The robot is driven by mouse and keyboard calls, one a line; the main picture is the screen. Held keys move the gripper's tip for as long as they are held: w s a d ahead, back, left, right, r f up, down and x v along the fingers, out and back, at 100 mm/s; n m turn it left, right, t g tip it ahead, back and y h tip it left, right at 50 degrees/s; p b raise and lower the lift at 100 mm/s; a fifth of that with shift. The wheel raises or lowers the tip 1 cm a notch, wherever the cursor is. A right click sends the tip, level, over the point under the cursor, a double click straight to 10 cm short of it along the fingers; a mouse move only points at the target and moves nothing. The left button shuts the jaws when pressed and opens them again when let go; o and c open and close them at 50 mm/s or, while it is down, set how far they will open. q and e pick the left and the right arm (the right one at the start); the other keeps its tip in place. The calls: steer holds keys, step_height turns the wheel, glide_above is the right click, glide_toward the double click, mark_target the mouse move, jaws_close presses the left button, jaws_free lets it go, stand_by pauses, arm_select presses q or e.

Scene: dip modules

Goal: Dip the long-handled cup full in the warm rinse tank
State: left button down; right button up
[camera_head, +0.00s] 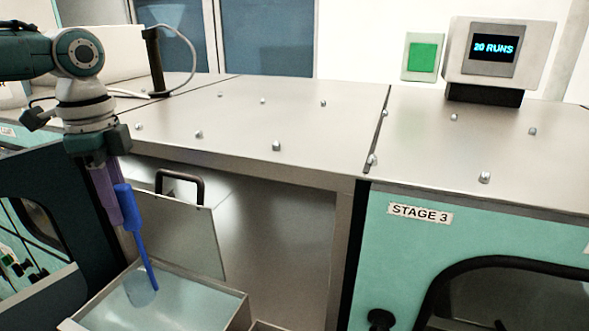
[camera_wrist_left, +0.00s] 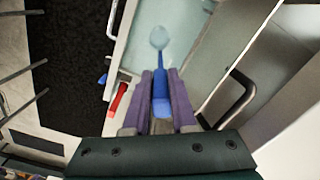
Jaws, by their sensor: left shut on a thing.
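A blue long-handled cup (camera_head: 142,250) hangs steeply downward from my left gripper (camera_head: 120,205), whose purple fingers are shut on the thick top of its handle. The cup also shows in the left wrist view (camera_wrist_left: 159,75), between the fingers (camera_wrist_left: 162,92). Its bowl end looks pale and lies within the tank outline, seemingly under the water. I cannot tell how full it is. The open tank (camera_head: 240,314) is at the bottom of the head view, with pale bluish water inside. No label shows which tank it is. My right gripper is out of view.
A raised lid (camera_head: 190,240) with a dark handle stands behind the tank, close to the cup. A steel counter (camera_head: 250,115) lies beyond. A teal cabinet (camera_head: 410,255) marked STAGE 3 stands right. Red (camera_wrist_left: 118,100) and blue (camera_wrist_left: 103,78) parts sit beside the tank in the wrist view.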

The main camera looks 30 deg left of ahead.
mark_target(145, 278)
arm_select(q)
step_height(145, 278, down, 3)
steer(key=b, duration=0.3)
steer(key=shift+f, duration=0.15)
step_height(145, 278, down, 11)
steer(key=b, duration=0.7)
steer(key=shift+r, duration=0.2)
stand_by(0.8)
step_height(145, 278, up, 15)
steer(key=p, duration=1.4)
steer(key=shift+f, duration=0.15)
stand_by(0.4)
